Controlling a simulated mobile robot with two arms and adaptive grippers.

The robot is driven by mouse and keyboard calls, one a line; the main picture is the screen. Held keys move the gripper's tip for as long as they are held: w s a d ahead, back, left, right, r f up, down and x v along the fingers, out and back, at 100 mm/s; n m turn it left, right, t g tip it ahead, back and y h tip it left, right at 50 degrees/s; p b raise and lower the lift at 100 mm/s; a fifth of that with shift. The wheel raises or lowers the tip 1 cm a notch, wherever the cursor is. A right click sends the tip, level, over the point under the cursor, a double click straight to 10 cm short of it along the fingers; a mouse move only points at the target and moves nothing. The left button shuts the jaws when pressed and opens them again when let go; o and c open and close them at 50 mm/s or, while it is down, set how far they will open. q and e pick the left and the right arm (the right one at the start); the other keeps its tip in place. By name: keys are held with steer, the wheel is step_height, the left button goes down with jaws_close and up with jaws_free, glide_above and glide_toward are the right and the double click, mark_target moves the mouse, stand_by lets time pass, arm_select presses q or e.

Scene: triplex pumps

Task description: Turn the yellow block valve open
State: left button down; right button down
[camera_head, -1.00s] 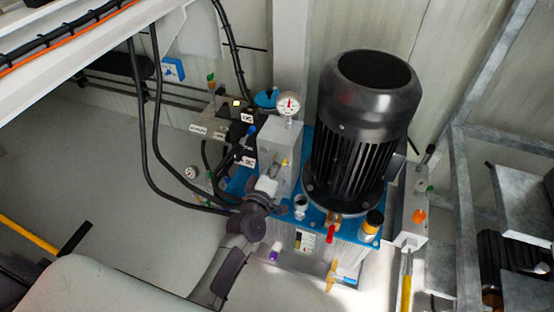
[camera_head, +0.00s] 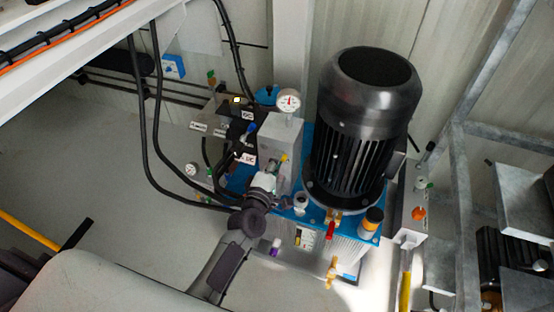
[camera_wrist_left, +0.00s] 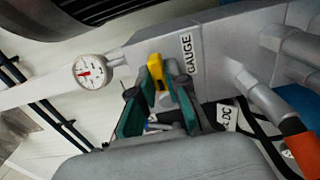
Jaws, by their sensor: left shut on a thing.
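The yellow block valve handle (camera_wrist_left: 156,70) sits on the grey metal block beside the "GAUGE" label in the left wrist view. In the head view a small yellow spot of the handle (camera_head: 284,157) shows on the front of the grey block (camera_head: 281,140). My left gripper (camera_wrist_left: 157,78) is shut on the yellow handle, with one green-lined finger on each side of it. In the head view my left gripper (camera_head: 265,182) is at the block's lower left, its fingertips partly hidden. My right gripper is not in view.
A round pressure gauge (camera_head: 288,103) stands on top of the block. The large black motor (camera_head: 365,125) is close on the right. Black hoses (camera_head: 160,150) hang at the left. A red-handled valve (camera_head: 331,230) sits in front of the motor.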

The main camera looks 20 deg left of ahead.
arm_select(q)
steer(key=c, duration=1.2)
jaws_free()
steer(key=shift+o, duration=0.2)
steer(key=shift+s, duration=0.1)
steer(key=s, duration=1.1)
steer(key=shift+s+a, duration=0.25)
steer(key=shift+s, duration=0.15)
